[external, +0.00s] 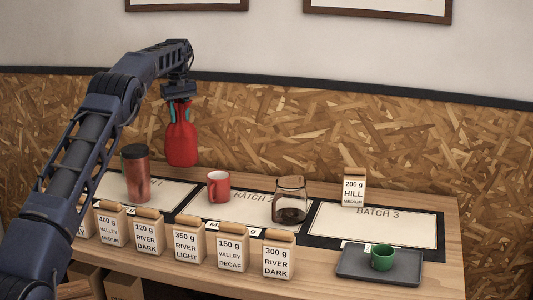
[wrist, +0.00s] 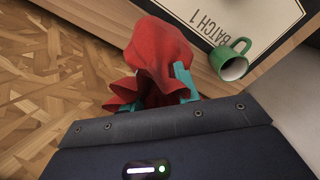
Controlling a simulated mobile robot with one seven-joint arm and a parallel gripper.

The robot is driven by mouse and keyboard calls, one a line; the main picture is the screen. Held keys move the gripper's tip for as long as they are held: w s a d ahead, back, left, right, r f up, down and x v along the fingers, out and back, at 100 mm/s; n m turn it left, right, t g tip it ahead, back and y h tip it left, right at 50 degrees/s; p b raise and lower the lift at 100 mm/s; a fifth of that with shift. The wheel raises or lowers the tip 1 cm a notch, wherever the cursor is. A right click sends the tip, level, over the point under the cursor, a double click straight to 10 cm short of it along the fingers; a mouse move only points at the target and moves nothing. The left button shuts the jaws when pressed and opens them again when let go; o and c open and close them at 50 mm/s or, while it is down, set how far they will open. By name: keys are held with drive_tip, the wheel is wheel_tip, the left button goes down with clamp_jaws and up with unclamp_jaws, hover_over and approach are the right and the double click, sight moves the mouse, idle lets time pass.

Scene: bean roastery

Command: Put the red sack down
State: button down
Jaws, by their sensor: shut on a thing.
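The red sack (external: 182,140) hangs upright from my gripper (external: 180,103), its neck pinched between the teal fingers. It is in the air over the left back part of the table, near the wall; the gap to the table is hard to judge. In the wrist view, the red sack (wrist: 165,58) bulges out beyond my gripper (wrist: 155,94), with its ruffled top at the fingers. My gripper is shut on the sack.
The wooden table (external: 450,225) holds Batch 1 (external: 172,189), Batch 2 and Batch 3 (external: 335,233) mats, a copper canister (external: 136,175), red mug (external: 218,187), glass jar (external: 290,204) and several labelled bags. A green cup (external: 381,257) sits on a grey tray (external: 352,265). A green mug (wrist: 231,62) shows beside Batch 1.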

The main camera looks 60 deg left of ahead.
sight(180, 125)
drive_tip(key=shift+f, duration=2.15)
drive_tip(key=c, duration=1)
unclamp_jaws()
drive_tip(key=shift+f, duration=0.1)
drive_tip(key=shift+c, duration=0.2)
wheel_tip(180, 125, up, 11)
drive_tip(key=shift+r, duration=0.65)
